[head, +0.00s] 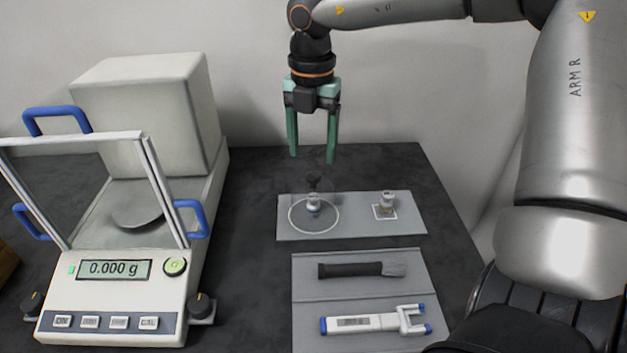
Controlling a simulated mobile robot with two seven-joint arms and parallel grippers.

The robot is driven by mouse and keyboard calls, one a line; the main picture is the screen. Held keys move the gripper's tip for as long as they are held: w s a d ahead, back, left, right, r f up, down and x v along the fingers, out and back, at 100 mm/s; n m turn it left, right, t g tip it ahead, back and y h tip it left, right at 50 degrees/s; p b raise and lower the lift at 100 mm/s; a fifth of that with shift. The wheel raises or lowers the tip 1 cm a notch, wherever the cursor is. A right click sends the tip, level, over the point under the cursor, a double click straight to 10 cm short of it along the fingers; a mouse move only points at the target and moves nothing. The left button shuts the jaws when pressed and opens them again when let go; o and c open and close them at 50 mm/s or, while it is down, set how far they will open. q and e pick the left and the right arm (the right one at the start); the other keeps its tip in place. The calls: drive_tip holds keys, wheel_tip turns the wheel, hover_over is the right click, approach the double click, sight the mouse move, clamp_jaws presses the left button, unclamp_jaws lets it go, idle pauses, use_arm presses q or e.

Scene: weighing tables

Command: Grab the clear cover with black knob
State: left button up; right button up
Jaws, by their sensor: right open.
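The clear cover (337,196) is a see-through dome with a black knob (314,180) on top. It stands on the left part of a grey mat (400,226), inside a white ring, over a small metal weight (313,202). My right gripper (312,160) is open and empty, its green fingers pointing down above and slightly behind the knob, apart from it. The dome's outline is faint. My left gripper is out of the picture.
A small weight (386,203) stands in a marked square on the mat's right part. A nearer mat (310,296) holds a dark brush (350,270) and a white fork-ended tool (365,323). A balance (60,262) reading 0.000 g stands at left on the dark table (250,270).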

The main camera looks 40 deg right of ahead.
sight(313, 175)
drive_tip(key=f, duration=0.5)
drive_tip(key=shift+d+f, duration=0.2)
drive_tip(key=shift+f, duration=0.1)
drive_tip(key=shift+c, duration=0.2)
clamp_jaws()
idle(1.0)
